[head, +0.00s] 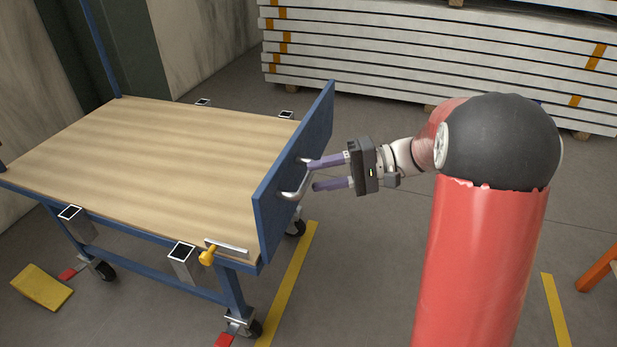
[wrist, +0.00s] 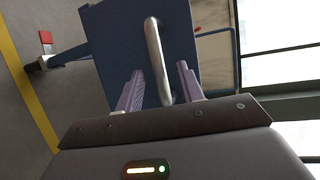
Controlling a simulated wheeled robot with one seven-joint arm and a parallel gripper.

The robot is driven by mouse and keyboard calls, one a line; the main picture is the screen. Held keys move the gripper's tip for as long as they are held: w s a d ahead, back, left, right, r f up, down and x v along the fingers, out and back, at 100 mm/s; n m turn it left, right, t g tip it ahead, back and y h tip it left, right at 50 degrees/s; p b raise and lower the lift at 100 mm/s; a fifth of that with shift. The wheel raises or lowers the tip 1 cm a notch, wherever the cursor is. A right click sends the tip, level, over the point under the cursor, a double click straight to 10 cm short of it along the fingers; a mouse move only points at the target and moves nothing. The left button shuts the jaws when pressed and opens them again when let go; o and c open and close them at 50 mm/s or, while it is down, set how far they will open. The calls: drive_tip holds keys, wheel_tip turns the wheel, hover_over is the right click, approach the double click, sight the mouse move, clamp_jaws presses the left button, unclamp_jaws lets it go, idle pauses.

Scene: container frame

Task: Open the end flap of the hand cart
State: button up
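The hand cart has a wooden deck (head: 150,165) and a blue end flap (head: 272,205) standing upright at its right end. A silver bar handle (head: 293,187) is fixed to the flap's outer face. My gripper (head: 312,176) is open and empty in front of that face, with its purple fingers pointing at the handle. In the wrist view the flap (wrist: 185,45) fills the middle, and the handle (wrist: 154,50) lies between the two open fingers (wrist: 160,85). I cannot tell whether either finger touches it. A yellow-knobbed latch (head: 208,256) sits at the deck's near right corner.
A stack of long pale panels (head: 430,55) lies behind. A yellow wedge (head: 42,287) is on the floor at left. An orange leg (head: 598,268) shows at the right edge. The floor right of the flap is mostly clear, with yellow lines (head: 290,280).

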sight(307, 175)
drive_tip(key=shift+s+a+f, duration=0.1)
drive_tip(key=shift+a+f, duration=0.1)
drive_tip(key=shift+a, duration=0.7)
drive_tip(key=shift+a+f, duration=0.15)
drive_tip(key=shift+a, duration=0.7)
clamp_jaws()
